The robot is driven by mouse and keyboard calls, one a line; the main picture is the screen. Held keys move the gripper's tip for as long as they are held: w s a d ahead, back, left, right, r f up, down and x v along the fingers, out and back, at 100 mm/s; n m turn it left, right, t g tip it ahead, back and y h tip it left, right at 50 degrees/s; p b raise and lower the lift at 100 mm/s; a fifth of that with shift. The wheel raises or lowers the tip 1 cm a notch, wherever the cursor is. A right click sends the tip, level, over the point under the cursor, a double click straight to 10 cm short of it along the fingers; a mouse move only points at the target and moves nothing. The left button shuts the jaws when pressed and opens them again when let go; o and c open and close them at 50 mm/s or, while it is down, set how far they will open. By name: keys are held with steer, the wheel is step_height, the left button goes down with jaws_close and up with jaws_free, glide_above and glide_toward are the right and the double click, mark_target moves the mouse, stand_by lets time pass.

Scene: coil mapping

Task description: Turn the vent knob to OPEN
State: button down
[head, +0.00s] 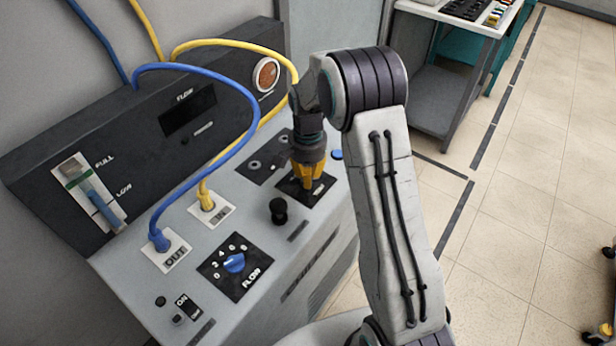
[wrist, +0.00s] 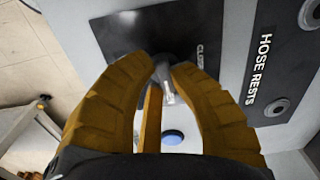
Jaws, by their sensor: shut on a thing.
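The vent knob (wrist: 166,78) is grey with a light pointer mark and sits on a black plate (wrist: 130,30). Beside it a white label starting "CLOS" is partly visible in the wrist view. My gripper (wrist: 160,64) has yellow-brown fingers closed around the knob from both sides. In the head view my gripper (head: 306,183) points down onto the same black plate (head: 325,183) near the panel's far right part. The fingers hide the knob there. The OPEN label is not visible in either view, and the knob's exact angle is hard to tell.
Nearby are the HOSE RESTS plate (head: 258,160), a black knob (head: 279,211), a blue button (head: 337,155) and the blue FLOW dial (head: 234,263). Blue (head: 250,110) and yellow (head: 225,43) hoses arch left of my arm. Open floor (head: 520,200) lies right.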

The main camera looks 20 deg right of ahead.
steer(key=shift+m, duration=0.6)
steer(key=c, duration=1.1)
jaws_free()
step_height(320, 180, up, 12)
stand_by(0.4)
